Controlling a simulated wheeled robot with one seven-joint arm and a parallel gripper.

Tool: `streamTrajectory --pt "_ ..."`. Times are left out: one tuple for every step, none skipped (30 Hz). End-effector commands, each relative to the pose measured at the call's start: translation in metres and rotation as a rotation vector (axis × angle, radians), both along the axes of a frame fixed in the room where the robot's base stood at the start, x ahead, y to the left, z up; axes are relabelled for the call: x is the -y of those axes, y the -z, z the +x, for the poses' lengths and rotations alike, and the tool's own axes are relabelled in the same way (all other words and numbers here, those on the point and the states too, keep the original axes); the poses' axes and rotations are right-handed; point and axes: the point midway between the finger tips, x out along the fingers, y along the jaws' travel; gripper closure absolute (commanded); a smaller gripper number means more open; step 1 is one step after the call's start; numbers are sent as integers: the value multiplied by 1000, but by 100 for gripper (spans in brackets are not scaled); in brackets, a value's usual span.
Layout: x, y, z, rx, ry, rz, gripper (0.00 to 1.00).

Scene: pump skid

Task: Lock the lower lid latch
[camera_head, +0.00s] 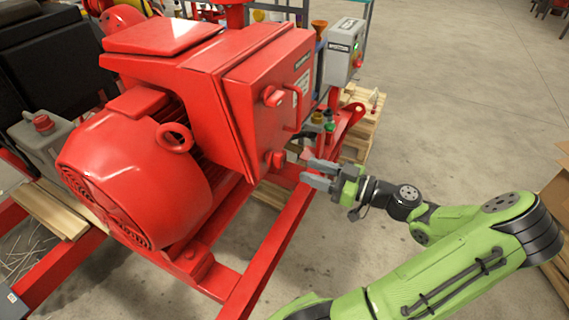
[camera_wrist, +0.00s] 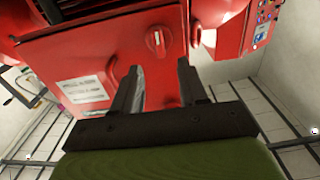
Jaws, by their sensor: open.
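The red box (camera_head: 236,98) has a lid with two red knob-like latches on its left side. The lower lid latch (camera_head: 277,159) is near the lid's bottom corner, and the upper latch (camera_head: 272,96) is above it. My gripper (camera_head: 308,171) is open and empty, to the right of the lower latch and apart from it. In the wrist view, my gripper (camera_wrist: 158,72) points at the red lid (camera_wrist: 85,50). A round latch with a pale mark (camera_wrist: 155,40) shows beyond and between the fingertips. I cannot tell surely which latch this is.
A red handle (camera_head: 299,108) stands out from the lid, close to the latches. A grey control box (camera_head: 343,50) is at the back right. Red frame rails (camera_head: 262,262) run below. The floor (camera_head: 450,110) to the right is clear.

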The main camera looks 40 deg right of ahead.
Motion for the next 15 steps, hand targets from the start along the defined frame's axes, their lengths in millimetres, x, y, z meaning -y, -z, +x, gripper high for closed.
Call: streamTrajectory --pt "-6 1 13 1 -6 0 57" --pt "-8 1 20 1 -7 1 57" --pt "-12 1 29 1 -6 1 57" --pt "-14 1 36 0 -5 1 57" --pt "-16 1 42 1 -5 1 57" --pt "-19 1 49 0 -5 1 57" --pt "-20 1 54 0 -4 1 57" --pt "-21 1 58 0 -4 1 57" --pt "-23 1 63 0 -3 1 57" --pt "-24 1 66 0 -3 1 57" --pt "-24 1 68 -2 -1 2 57" --pt "-25 1 70 -2 -1 2 57" --pt "-26 1 71 -2 -1 2 57" --pt "-26 1 71 -2 0 2 57" --pt "-26 1 72 -3 0 1 57"
